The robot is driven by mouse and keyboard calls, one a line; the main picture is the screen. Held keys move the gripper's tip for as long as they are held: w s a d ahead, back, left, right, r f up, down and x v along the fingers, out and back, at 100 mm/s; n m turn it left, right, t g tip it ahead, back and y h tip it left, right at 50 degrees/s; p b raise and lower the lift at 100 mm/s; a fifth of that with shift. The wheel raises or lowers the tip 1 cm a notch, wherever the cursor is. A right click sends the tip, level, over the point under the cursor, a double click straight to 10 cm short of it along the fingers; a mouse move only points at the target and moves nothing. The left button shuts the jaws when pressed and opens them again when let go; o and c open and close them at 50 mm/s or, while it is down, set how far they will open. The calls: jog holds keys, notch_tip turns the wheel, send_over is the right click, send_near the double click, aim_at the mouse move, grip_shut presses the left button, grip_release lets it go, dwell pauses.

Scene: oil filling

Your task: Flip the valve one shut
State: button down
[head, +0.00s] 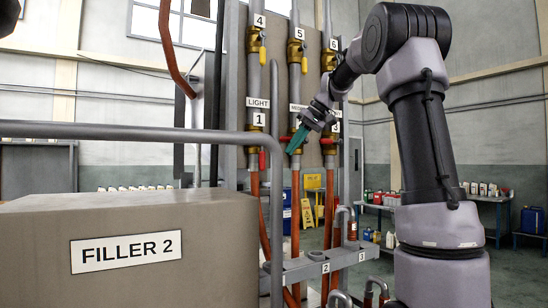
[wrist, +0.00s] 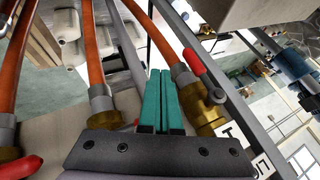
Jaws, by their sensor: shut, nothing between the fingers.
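Valve one (head: 258,150) is a brass valve below the plate marked 1, under the LIGHT label. Its red handle (head: 262,160) hangs downward beside the pipe. In the wrist view, the brass body (wrist: 205,108) and red handle (wrist: 194,63) are right of my fingers, with the handle roughly along the orange hose. My gripper (head: 291,150) has teal fingers, shut and empty, in front of the middle valve and right of valve one. The closed fingers also show in the wrist view (wrist: 164,74). They are apart from the handle.
Valves two and three stand to the right, partly hidden by my arm. Upper valves marked 4 (head: 256,45), 5 and 6 sit above. A grey rail (head: 150,132) and the FILLER 2 box (head: 130,240) are at the near left. Orange hoses hang below.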

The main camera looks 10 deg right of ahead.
aim_at(262, 153)
jog(key=a+f, duration=0.3)
jog(key=a, duration=0.3)
jog(key=shift+w, duration=0.35)
